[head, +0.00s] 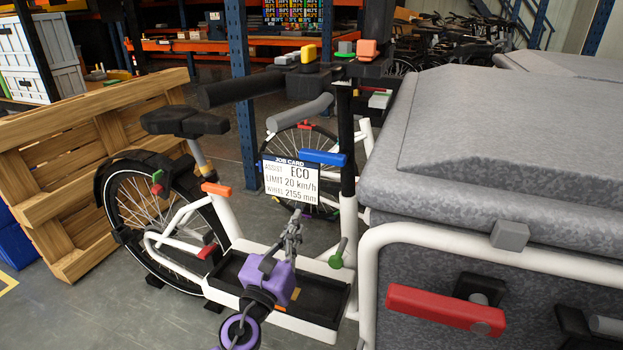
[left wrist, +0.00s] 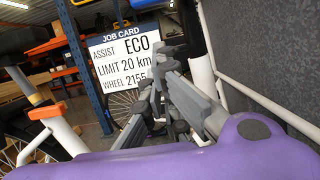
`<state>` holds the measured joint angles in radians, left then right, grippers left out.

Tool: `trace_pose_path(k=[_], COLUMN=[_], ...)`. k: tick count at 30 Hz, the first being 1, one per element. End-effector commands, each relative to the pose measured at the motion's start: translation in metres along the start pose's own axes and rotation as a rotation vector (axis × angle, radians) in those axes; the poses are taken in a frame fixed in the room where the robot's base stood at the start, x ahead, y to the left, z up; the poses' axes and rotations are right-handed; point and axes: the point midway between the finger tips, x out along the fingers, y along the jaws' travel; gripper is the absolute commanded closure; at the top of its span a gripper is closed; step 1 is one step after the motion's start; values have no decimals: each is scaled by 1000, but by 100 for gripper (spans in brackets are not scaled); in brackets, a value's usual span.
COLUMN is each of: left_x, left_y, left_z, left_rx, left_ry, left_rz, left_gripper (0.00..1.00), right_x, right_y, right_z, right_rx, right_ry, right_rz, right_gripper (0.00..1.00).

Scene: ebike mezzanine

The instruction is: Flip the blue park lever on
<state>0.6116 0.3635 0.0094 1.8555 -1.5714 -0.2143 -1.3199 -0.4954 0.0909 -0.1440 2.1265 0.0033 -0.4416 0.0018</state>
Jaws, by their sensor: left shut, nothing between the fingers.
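The blue lever (head: 322,157) is a short bar on the cargo bike's dark steering column, at the upper right of the job card (head: 291,181). It lies nearly level in the head view. My purple left gripper (head: 296,212) points up in front of the bike, with its fingertips just below the card and apart from the lever. Its fingers (left wrist: 168,98) are shut and empty. In the left wrist view the job card (left wrist: 125,58) stands behind the fingers, and I cannot make out the lever there. My right gripper is not in view.
A red lever (head: 445,309) sits on the grey cargo box (head: 500,150) at right. A green lever (head: 338,254) is right of my gripper. An orange lever (head: 216,189) is on the frame. The handlebar grips (head: 300,112) are above. A wooden pallet (head: 80,165) leans at left.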

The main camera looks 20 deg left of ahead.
Motion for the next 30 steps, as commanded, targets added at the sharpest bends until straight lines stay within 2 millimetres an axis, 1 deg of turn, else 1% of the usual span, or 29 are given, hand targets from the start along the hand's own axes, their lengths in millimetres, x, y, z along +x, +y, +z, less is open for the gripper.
trace_pose_path(k=[8,11,14,17,21,26,27,30], left_x=[1,6,18,37,68,102,104,107], left_y=[0,0,0,0,0,0,0,0], left_z=[0,0,1,2,1,0,8,26], left_rx=[-3,-4,-5,-6,-6,-6,-6,-6], left_ry=[1,0,-1,-2,-2,-1,0,-3], left_rz=[1,1,0,1,2,1,1,1], left_gripper=[100,100,100,100,100,100,100,100], right_x=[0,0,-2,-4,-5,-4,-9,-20], right_y=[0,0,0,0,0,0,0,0], right_z=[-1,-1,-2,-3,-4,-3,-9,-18], right_rx=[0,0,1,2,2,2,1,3], right_ry=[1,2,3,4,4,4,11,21], right_rz=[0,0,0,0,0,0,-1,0], right_gripper=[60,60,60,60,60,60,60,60])
